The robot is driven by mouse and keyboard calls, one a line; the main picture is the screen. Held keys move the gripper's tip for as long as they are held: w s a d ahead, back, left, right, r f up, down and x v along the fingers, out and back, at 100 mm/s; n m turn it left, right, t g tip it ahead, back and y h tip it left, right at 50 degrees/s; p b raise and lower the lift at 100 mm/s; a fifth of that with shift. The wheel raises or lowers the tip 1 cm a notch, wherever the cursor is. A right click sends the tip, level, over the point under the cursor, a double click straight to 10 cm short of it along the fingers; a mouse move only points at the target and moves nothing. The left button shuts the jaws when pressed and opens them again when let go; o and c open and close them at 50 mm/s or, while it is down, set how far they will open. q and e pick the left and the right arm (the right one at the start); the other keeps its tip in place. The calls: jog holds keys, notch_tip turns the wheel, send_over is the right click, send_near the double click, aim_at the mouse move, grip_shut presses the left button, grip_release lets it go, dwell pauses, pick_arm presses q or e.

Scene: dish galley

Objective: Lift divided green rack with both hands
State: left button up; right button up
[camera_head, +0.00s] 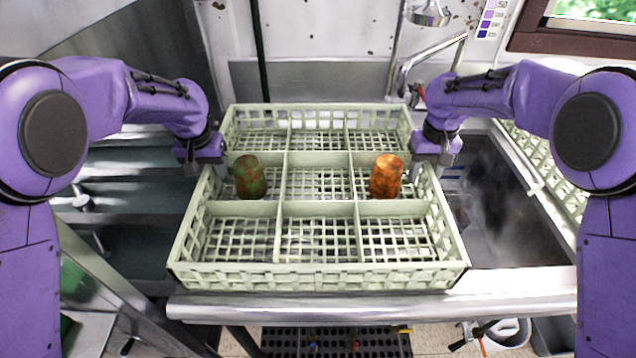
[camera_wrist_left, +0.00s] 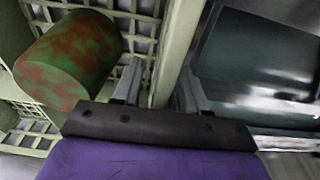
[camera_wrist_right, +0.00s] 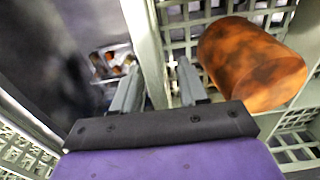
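The pale green divided rack (camera_head: 320,275) sits level on the counter in the head view, with several compartments. A green-and-rust cup (camera_head: 249,177) stands in its left middle compartment, and an orange-brown cup (camera_head: 386,176) in its right middle one. My left gripper (camera_head: 207,168) is at the rack's left wall; in the left wrist view its open fingers (camera_wrist_left: 158,88) straddle that wall (camera_wrist_left: 178,45). My right gripper (camera_head: 430,167) is at the right wall; in the right wrist view its open fingers (camera_wrist_right: 158,85) straddle that wall (camera_wrist_right: 146,45). The fingertips are partly hidden in the head view.
A metal sink basin (camera_head: 500,215) lies right of the rack, with a faucet (camera_head: 430,55) behind. Another pale green rack (camera_head: 540,155) stands at far right. Dark metal shelving (camera_head: 130,205) is at left. A rounded metal counter edge (camera_head: 370,305) runs in front.

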pick_arm(q)
grip_shut()
pick_arm(e)
grip_shut()
dwell(0.9)
